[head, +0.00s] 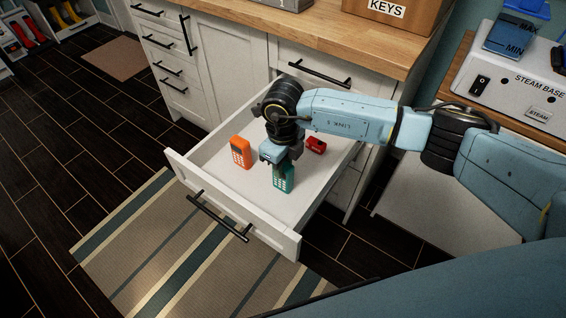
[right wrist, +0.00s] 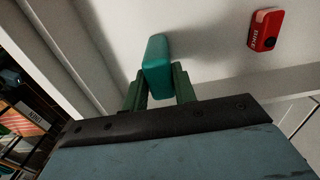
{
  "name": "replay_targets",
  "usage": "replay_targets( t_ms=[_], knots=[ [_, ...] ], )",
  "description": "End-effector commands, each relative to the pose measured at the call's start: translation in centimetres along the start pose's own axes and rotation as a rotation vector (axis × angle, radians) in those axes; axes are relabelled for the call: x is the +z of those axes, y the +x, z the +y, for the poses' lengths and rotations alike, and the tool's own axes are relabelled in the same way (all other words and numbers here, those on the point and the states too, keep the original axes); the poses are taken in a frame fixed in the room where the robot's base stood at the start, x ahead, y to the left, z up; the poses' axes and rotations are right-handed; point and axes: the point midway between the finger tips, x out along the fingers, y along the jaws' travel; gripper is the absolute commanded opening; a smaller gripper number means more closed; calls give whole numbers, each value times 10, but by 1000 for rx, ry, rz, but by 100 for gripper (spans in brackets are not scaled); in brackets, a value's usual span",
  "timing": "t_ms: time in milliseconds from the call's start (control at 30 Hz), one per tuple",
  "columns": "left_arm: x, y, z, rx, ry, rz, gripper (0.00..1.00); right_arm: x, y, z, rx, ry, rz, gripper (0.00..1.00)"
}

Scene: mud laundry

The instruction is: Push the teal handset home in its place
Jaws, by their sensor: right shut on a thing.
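The teal handset (head: 283,180) is upright in the open drawer (head: 217,188), towards its front right. My right gripper (head: 281,163) comes down from above and is shut on its upper part. In the right wrist view the teal handset (right wrist: 156,66) sits between the two green fingers of my right gripper (right wrist: 160,88). I cannot tell whether its lower end touches the drawer floor. No separate holder for it shows in the drawer. My left gripper is not in view.
An orange handset (head: 240,152) stands in the drawer to the left. A small red item (head: 316,145) lies behind the gripper on the right; it also shows in the right wrist view (right wrist: 265,29). The drawer walls surround them. The steam base (head: 515,75) stands at the right.

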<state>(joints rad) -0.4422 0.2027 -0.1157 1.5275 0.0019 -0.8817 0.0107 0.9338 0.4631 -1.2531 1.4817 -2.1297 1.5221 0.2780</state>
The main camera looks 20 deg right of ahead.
Motion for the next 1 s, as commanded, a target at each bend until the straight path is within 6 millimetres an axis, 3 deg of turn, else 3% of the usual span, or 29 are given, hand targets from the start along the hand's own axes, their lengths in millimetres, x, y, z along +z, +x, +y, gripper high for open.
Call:
replay_targets(
  t_ms=[800,1000],
  knots=[
    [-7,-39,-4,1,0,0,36,0,-52,0,-1,0,-1,11],
    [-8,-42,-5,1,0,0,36,0,-56,0,-1,0,0,11]
  ],
)
